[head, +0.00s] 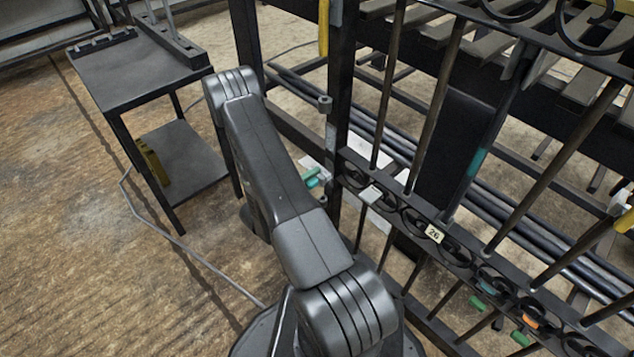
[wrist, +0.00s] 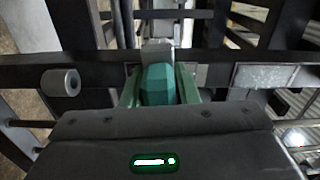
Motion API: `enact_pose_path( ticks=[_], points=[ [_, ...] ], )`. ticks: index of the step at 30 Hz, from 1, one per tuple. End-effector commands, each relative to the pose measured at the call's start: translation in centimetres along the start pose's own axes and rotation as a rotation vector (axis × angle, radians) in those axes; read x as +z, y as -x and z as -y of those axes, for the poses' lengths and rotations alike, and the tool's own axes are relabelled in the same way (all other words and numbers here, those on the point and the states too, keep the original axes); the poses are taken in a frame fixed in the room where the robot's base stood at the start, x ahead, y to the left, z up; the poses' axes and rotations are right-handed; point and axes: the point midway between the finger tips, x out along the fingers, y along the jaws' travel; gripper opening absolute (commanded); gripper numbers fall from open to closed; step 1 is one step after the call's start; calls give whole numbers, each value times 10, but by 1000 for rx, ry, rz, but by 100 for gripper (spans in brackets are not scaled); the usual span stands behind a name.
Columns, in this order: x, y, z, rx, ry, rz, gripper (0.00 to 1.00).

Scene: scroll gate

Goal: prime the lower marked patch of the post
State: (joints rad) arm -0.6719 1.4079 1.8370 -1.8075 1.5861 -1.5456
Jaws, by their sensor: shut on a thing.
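My gripper (wrist: 160,90) is shut on the teal handle (wrist: 158,84) of a tool, with green fingers on both sides. A pale grey head (wrist: 157,48) on the tool points at the dark post. The post (head: 341,65) stands upright in the head view and crosses the wrist view sideways (wrist: 100,70). A light grey patch (head: 331,138) lies low on the post, below a hinge knuckle (head: 325,103). In the wrist view a grey patch (wrist: 262,76) shows right of the tool, the knuckle (wrist: 60,82) left. I cannot tell whether the tool touches the post.
A scrolled gate (head: 433,234) with a tag marked 26 stands right of the post. A dark side table (head: 130,60) stands at the left, with a yellow object (head: 152,162) on its lower shelf. A cable (head: 190,255) crosses the floor. Open floor lies at lower left.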

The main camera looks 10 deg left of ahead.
Motion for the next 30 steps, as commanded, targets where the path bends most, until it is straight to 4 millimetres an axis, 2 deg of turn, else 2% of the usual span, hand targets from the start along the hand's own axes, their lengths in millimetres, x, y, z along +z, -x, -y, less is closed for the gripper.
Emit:
enact_pose_path(
  ticks=[12,24,30],
  points=[
    [0,1,14,-1,-3,-2,9],
    [-33,3,10,-1,0,-1,9],
    [-39,3,10,-1,-2,-1,9]
  ],
)
